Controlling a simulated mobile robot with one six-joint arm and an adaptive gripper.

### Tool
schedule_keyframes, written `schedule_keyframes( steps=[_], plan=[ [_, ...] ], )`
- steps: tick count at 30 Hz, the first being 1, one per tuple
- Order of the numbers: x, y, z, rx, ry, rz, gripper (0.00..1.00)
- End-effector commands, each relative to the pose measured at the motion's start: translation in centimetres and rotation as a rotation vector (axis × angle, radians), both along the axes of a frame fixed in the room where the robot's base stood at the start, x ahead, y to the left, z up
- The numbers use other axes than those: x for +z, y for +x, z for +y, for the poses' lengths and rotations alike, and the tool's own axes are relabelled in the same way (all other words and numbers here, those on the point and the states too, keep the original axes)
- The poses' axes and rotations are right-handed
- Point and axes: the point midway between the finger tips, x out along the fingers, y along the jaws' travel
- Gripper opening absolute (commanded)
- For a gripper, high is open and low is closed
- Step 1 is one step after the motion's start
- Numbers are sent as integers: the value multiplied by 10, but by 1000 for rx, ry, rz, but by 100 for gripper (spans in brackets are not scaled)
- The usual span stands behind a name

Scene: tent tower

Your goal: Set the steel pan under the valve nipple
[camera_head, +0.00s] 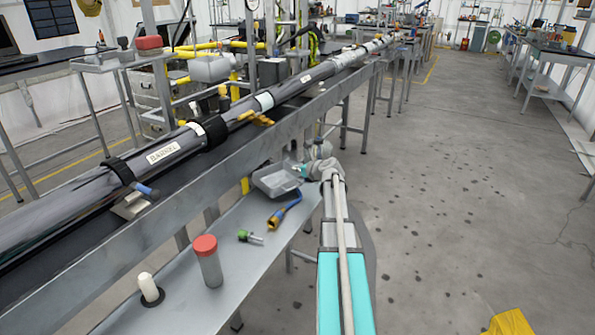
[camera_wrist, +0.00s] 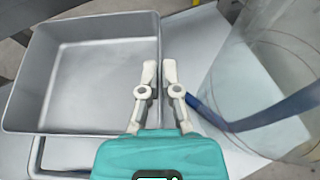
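The steel pan (camera_head: 275,181), a shallow grey rectangular tray, is at the far end of the low bench under the long barrel. In the wrist view the pan (camera_wrist: 95,85) fills the upper left, empty. My gripper (camera_head: 306,172) is at the pan's right side. In the wrist view its two pale fingers (camera_wrist: 159,72) are close together, with the pan's right wall between them. Whether the pan is off the bench I cannot tell. A yellow-handled valve (camera_head: 255,117) is on the barrel above; its nipple is too small to make out.
On the low bench (camera_head: 225,222) are a blue hose with a brass end (camera_head: 285,210), a small green-topped fitting (camera_head: 250,237), a red-capped clear jar (camera_head: 207,262) and a white cylinder (camera_head: 148,287). The barrel's metal frame rail (camera_head: 200,177) runs above. Floor at right is clear.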

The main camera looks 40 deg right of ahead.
Motion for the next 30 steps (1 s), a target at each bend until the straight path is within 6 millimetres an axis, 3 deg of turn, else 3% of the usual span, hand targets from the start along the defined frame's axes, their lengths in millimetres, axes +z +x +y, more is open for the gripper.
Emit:
schedule_keyframes(
  steps=[22, 28, 30],
  plan=[
    [-12, 1, 1, 1, 1, -1, 0],
    [-12, 1, 1, 2, 1, 0, 39],
    [-12, 1, 1, 2, 0, 0, 43]
  ],
)
